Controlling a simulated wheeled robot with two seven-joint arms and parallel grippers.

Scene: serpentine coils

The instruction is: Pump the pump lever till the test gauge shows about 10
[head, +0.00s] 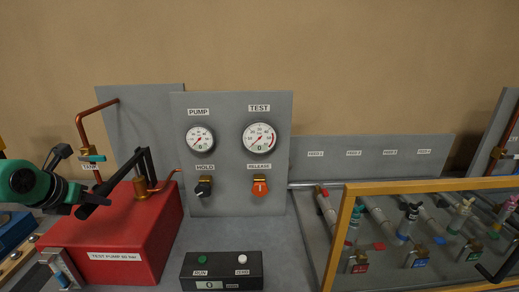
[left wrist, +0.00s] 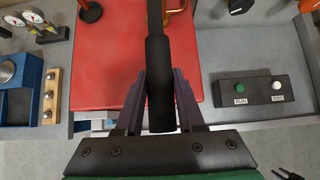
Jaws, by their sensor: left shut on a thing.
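The black pump lever (head: 122,177) slants up from its grip to a pivot on the red test pump box (head: 150,232). My left gripper (head: 82,197) is shut on the lever's grip; the left wrist view shows the grip (left wrist: 160,85) between its two fingers. The round white test gauge (head: 259,138) is on the upright grey panel, with a red band at its right edge. Its small needle is too fine to read surely. The pump gauge (head: 200,139) is to its left.
Below the gauges are the black hold knob (head: 204,187) and the orange release knob (head: 260,187). A black box (head: 221,270) with a green and a white button lies in front. A yellow-framed clear cover (head: 340,235) stands at the right over several valves. Copper pipe rises at the left.

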